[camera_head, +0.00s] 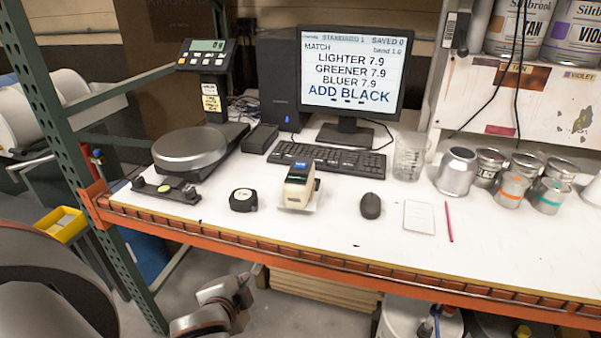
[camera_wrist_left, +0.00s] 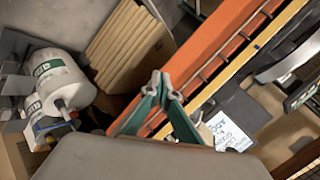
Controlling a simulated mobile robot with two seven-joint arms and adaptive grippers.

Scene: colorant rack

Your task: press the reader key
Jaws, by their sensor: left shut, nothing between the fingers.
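The reader (camera_head: 298,187) is a small cream handheld device with a dark top and a blue display. It stands upright near the front of the white bench, left of the mouse. Its key is too small to make out. My left gripper (camera_head: 257,272) is low in front of the orange bench edge, below and left of the reader and apart from it. In the left wrist view its fingertips (camera_wrist_left: 165,88) are together with nothing between them, beside the orange beam. My right gripper is in neither view.
The orange front beam (camera_head: 330,260) lies between my left gripper and the bench top. A black tape measure (camera_head: 243,200) and mouse (camera_head: 370,206) flank the reader; a keyboard (camera_head: 327,158) lies behind. The monitor (camera_head: 350,75) reads "ADD BLACK". Stacked boards (camera_wrist_left: 130,45) are below the bench.

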